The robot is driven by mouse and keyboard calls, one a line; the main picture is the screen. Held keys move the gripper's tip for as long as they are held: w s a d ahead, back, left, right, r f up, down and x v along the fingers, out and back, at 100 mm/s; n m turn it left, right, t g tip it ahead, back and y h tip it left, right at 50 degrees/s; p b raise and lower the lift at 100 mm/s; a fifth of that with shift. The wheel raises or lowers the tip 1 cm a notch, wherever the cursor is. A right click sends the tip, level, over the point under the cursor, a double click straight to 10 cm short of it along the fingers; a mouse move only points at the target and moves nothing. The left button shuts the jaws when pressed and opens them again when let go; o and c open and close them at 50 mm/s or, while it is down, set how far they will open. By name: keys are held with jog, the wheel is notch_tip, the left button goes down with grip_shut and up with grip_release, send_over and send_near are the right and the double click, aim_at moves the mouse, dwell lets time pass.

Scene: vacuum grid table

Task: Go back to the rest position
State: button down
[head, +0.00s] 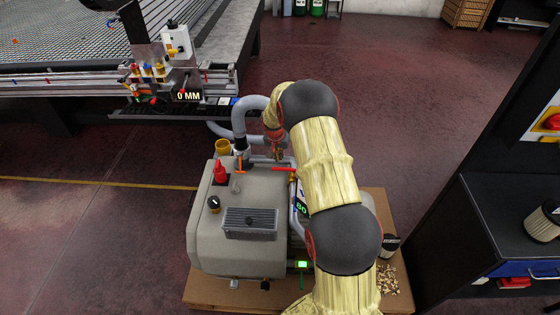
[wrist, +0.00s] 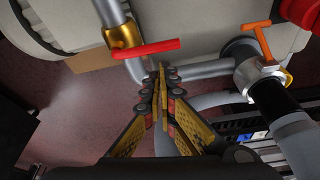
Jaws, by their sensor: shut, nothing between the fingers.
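My gripper (wrist: 160,82) shows in the wrist view with its fingertips together and nothing between them. The tips are just below a red valve handle (wrist: 146,48) on a pipe with a brass fitting; I cannot tell whether they touch the pipe behind them. The red handle (head: 284,169) lies level beside the arm. An orange handle (head: 240,165) stands upright on the pipe to its left, and shows in the wrist view (wrist: 257,40).
The pump sits on a wooden base (head: 215,297). A grey hose (head: 252,103) rises behind it. The grid table (head: 70,85) with a "0 MM" display (head: 188,96) is at the upper left. A dark workbench (head: 500,235) stands right. Open floor (head: 410,90) lies behind.

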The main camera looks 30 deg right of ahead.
jog(key=v, duration=0.6)
jog(key=shift+r, duration=0.25)
jog(key=shift+s+a, duration=0.1)
jog(key=shift+s, duration=0.05)
jog(key=s+a+f+n+g, duration=0.2)
jog(key=s+a+n, duration=0.15)
jog(key=s, duration=0.45)
jog(key=s+a+r+n+t+y, duration=0.1)
jog(key=s+a+r+n+t, duration=0.1)
jog(key=s+a+r, duration=1)
jog(key=s+a+r+n+t+y, duration=0.1)
jog(key=s+a+r+n+t, duration=0.2)
jog(key=s+a+r, duration=0.9)
jog(key=s+r+n, duration=0.1)
jog(key=s+r, duration=0.3)
jog(key=s, duration=0.2)
jog(key=shift+a+r+y, duration=0.3)
jog(key=shift+r, duration=0.05)
